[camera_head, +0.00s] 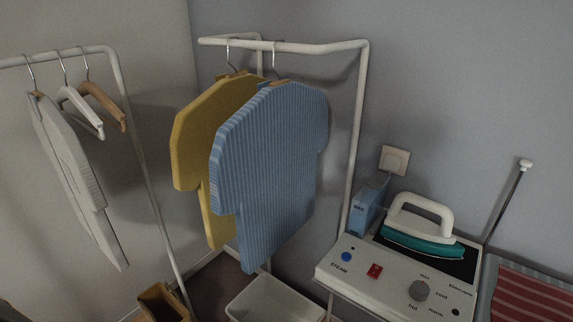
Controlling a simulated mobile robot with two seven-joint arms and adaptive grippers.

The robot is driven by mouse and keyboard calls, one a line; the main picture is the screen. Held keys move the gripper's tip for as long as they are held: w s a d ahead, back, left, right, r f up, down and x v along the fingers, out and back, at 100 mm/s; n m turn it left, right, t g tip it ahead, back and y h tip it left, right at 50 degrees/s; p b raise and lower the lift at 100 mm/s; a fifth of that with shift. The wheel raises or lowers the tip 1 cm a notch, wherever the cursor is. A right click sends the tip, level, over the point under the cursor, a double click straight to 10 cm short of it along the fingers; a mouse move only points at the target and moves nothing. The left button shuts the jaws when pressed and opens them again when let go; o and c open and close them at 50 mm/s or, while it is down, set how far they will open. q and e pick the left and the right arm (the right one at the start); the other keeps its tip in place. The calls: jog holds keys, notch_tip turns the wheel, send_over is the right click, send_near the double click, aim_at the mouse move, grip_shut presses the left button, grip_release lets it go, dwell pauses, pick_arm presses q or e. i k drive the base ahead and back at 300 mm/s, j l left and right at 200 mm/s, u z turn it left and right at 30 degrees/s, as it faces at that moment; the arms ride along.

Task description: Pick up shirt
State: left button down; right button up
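A blue striped shirt (267,165) hangs on a hanger from the white rack (310,46) in the middle of the view. A yellow shirt (196,135) hangs behind it on the same rack, partly hidden by the blue one. A white or light grey shirt (72,170) hangs on a second white rack (122,85) at the left. Which shirt is meant cannot be told from the picture. Neither of my grippers shows in the view.
Two empty hangers, one white (80,110) and one brown (106,105), hang on the left rack. A white bin (275,300) and a brown container (163,302) stand below. An iron (423,232) rests on a control station (355,270) at right, beside a blue box (366,208) and red striped cloth (530,297).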

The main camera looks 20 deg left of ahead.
aim_at(263, 162)
jog(key=u, duration=2.25)
jog(key=z, duration=1.6)
jog(key=i+j+u, duration=0.15)
jog(key=i, duration=0.3)
jog(key=i+j+u, duration=0.2)
jog(key=i+j, duration=0.15)
jog(key=i, duration=0.15)
